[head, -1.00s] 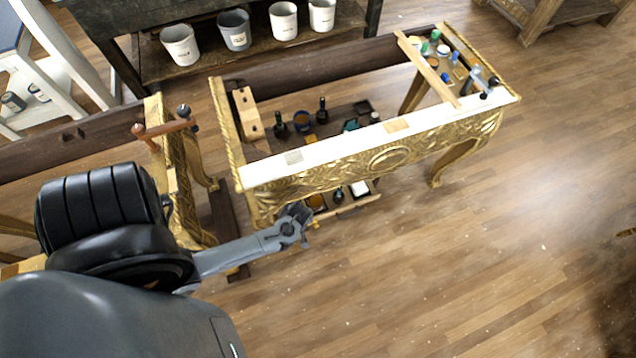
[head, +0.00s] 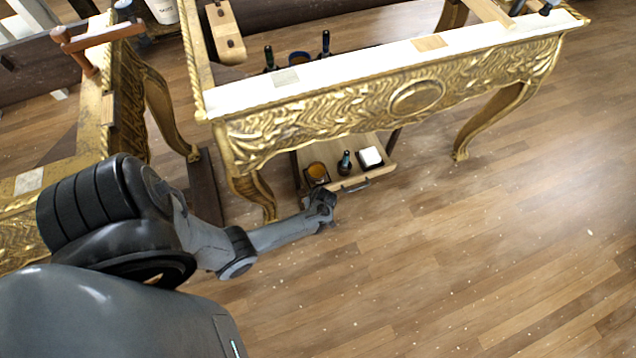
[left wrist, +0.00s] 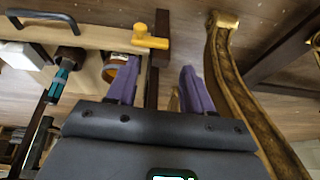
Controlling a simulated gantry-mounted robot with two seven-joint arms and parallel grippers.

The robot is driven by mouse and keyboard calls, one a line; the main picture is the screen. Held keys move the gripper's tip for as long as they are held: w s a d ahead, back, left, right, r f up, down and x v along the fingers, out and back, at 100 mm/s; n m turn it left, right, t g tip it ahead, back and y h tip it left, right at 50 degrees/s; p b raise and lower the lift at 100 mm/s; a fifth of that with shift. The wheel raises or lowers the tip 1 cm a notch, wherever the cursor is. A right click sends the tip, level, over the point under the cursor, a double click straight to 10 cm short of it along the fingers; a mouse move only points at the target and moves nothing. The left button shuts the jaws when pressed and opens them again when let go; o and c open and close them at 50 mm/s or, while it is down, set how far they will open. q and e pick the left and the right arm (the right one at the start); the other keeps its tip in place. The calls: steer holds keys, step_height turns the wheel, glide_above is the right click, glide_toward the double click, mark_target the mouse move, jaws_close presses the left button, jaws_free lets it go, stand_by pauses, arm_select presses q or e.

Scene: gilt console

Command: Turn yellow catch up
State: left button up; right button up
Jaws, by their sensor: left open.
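The yellow catch (left wrist: 150,38) shows in the left wrist view, at the edge of a pale wooden drawer (left wrist: 95,38). Its short arm points to the right in that picture. My left gripper (left wrist: 158,82) is open, with two purple fingers apart and nothing between them. The catch lies beyond the fingertips, roughly in line with the gap and apart from them. In the head view my left gripper (head: 322,205) is low beside the front left corner of the drawer (head: 345,181). The catch cannot be made out there. My right gripper is not in view.
The drawer holds an amber jar (head: 317,171), a dark bottle (head: 345,162) and a white block (head: 371,157). A carved gilt leg (left wrist: 240,95) stands close to the right of the fingers. The gilt console (head: 400,95) is above. Open floor lies to the right.

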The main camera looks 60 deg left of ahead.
arm_select(q)
steer(key=w+a+f+b, duration=0.2)
steer(key=f+b, duration=0.3)
steer(key=f, duration=0.1)
steer(key=w+a+f+b, duration=0.1)
steer(key=a+f+b, duration=0.1)
steer(key=f+b, duration=0.4)
steer(key=shift+w+f+t, duration=0.3)
steer(key=shift+w, duration=0.05)
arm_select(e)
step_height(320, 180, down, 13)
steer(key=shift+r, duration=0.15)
